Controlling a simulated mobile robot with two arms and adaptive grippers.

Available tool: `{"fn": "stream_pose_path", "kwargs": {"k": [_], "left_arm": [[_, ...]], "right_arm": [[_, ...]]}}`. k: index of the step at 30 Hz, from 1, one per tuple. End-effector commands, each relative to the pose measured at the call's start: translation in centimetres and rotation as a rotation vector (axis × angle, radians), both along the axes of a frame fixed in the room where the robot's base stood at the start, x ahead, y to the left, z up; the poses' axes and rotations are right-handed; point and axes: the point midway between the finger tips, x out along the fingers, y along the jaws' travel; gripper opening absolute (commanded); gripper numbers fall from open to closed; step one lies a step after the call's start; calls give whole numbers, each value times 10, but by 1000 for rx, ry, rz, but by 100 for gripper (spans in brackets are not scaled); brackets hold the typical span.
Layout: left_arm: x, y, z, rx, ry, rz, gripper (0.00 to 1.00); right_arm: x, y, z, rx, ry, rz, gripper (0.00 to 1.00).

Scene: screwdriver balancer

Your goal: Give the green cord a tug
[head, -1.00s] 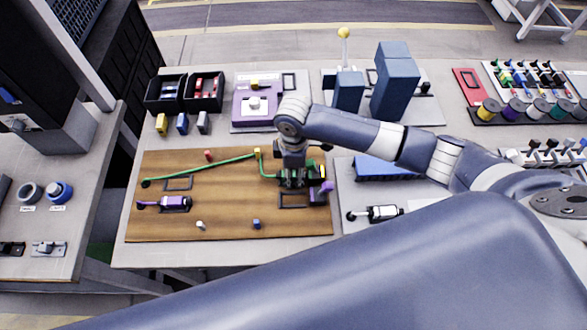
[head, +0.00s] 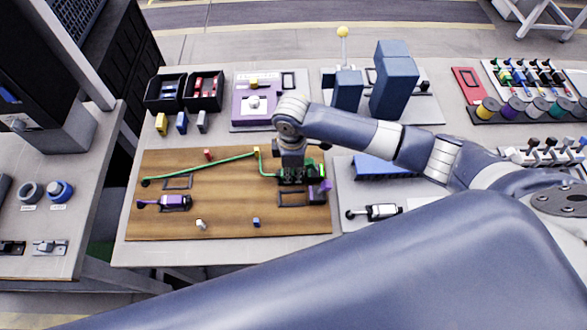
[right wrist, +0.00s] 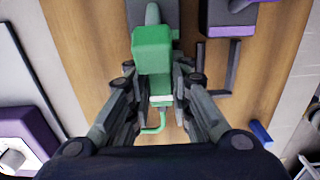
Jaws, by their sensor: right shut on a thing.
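The green cord (head: 205,166) runs over the wooden board (head: 225,205) from a dark end at the left to a yellow post (head: 257,151). It then bends down and right to my right gripper (head: 292,178). In the right wrist view the fingers of my right gripper (right wrist: 157,78) are shut on a green tool (right wrist: 153,50) with a grey end. The green cord (right wrist: 153,128) shows as a bent piece below the tool, between the fingers. The fingertips are partly hidden in the head view. My left gripper is not in view.
A purple tool (head: 170,202) lies at the board's left, and another purple part (head: 320,190) stands close right of my gripper. Small red (head: 208,154), white (head: 201,224) and blue (head: 256,222) posts stand on the board. Tall blue blocks (head: 396,85) stand behind my forearm.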

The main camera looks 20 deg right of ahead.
Motion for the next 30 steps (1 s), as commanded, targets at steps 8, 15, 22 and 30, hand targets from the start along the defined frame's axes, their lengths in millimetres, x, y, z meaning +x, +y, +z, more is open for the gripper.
{"fn": "stream_pose_path", "kwargs": {"k": [8,15,22,30], "left_arm": [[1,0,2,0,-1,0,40],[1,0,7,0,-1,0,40],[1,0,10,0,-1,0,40],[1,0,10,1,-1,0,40]], "right_arm": [[1,5,2,12,-6,4,0],[0,3,3,14,-6,4,0],[0,2,2,14,-5,4,0],[0,1,2,13,-6,4,0]]}}
